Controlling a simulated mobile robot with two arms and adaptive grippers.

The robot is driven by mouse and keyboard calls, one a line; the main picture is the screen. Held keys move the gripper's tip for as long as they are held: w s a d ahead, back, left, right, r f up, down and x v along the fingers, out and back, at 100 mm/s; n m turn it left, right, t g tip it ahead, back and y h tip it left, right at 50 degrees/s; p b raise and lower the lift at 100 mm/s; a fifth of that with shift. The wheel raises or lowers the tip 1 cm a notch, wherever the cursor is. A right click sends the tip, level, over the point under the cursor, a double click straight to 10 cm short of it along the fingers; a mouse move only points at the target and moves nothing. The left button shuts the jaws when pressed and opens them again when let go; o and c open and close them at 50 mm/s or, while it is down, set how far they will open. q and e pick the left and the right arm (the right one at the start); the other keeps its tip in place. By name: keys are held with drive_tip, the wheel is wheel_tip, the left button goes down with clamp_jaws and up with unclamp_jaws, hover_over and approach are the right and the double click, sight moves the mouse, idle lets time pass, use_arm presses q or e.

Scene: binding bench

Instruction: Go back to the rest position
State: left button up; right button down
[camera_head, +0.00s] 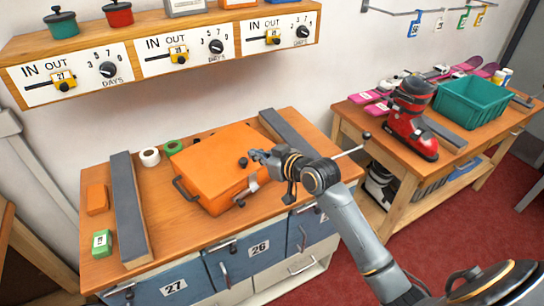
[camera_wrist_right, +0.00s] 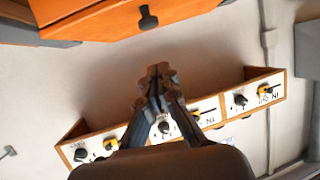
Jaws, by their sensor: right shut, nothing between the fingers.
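My right gripper (camera_head: 254,156) is shut and empty. In the head view it is in front of the right part of the orange case, and I cannot tell the exact gap between them. In the right wrist view its fingertips (camera_wrist_right: 155,75) are together with nothing between them, pointing towards the pale wall. The orange case (camera_head: 222,150) lies on the wooden bench (camera_head: 190,215), with a dark handle at its left front. Its orange edge and a black knob also show at the top of the right wrist view (camera_wrist_right: 90,18). My left gripper is not in view.
Grey bars (camera_head: 128,205) and (camera_head: 286,130) lie either side of the case. An orange block (camera_head: 97,198) and a green box (camera_head: 102,243) are at left. A dial shelf (camera_head: 120,45) hangs above.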

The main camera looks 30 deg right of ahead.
drive_tip(key=s+a+f+g+h, duration=0.1)
drive_tip(key=s+f+g, duration=0.35)
drive_tip(key=s, duration=0.75)
drive_tip(key=s+a+f+m+g+h+b, duration=0.1)
drive_tip(key=s+f+g+h, duration=0.1)
drive_tip(key=s+f, duration=0.75)
drive_tip(key=s+a+f+g+h, duration=0.1)
drive_tip(key=s+f+g, duration=0.3)
drive_tip(key=s, duration=0.9)
wheel_tip(320, 180, down, 28)
drive_tip(key=s, duration=0.3)
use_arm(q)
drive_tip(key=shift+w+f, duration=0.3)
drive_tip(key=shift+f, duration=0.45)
use_arm(e)
drive_tip(key=s+d+f+g, duration=0.2)
drive_tip(key=s+f, duration=1.2)
drive_tip(key=s, duration=0.1)
drive_tip(key=shift+s+d, duration=0.25)
drive_tip(key=shift+d, duration=0.1)
drive_tip(key=shift+r, duration=0.1)
